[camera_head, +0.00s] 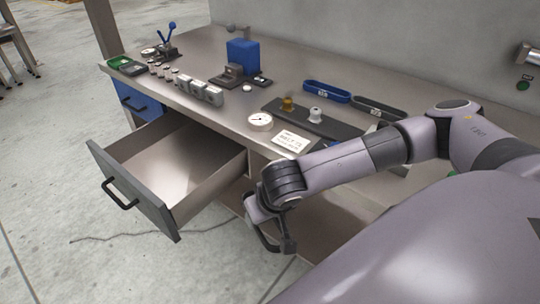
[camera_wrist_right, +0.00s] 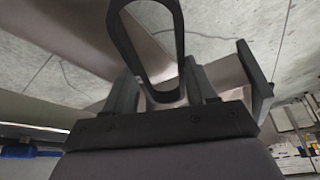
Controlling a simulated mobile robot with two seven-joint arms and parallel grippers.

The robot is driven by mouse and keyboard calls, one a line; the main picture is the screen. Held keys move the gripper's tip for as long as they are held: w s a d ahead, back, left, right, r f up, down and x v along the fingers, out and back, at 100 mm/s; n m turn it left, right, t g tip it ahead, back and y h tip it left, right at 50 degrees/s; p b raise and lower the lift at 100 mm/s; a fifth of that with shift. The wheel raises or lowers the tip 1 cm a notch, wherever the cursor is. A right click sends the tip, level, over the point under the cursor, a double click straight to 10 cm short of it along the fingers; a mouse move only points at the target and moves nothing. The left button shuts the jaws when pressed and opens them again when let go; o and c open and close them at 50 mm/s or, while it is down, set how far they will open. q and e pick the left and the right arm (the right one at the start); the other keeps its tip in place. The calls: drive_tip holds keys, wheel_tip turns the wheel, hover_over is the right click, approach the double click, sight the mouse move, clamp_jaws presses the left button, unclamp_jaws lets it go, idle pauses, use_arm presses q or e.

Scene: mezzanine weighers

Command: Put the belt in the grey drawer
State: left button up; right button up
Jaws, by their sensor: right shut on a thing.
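The grey drawer (camera_head: 150,208) is pulled open under the left part of the bench; its inside looks empty. My right gripper (camera_head: 270,232) is to the right of the drawer, outside it and below the bench top's front edge. In the right wrist view my right gripper (camera_wrist_right: 163,95) is shut on a dark belt (camera_wrist_right: 180,40), a narrow closed loop standing out past the fingers. In the head view the belt is hard to tell from the dark fingers. My left gripper is not in view.
On the bench top (camera_head: 215,50) lie a blue belt (camera_head: 326,91) and another dark belt (camera_head: 378,108). A dial (camera_head: 260,121), a white card (camera_head: 291,141) and several grey blocks (camera_head: 207,92) stand near the front edge. A blue drawer (camera_head: 138,98) is shut beyond the open one.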

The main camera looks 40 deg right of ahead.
sight(261, 235)
drive_tip(key=shift+n+y, duration=0.3)
drive_tip(key=shift+n, duration=0.5)
drive_tip(key=s+a+f, duration=0.2)
drive_tip(key=a+f, duration=0.1)
drive_tip(key=shift+s, duration=0.15)
drive_tip(key=shift+a, duration=0.65)
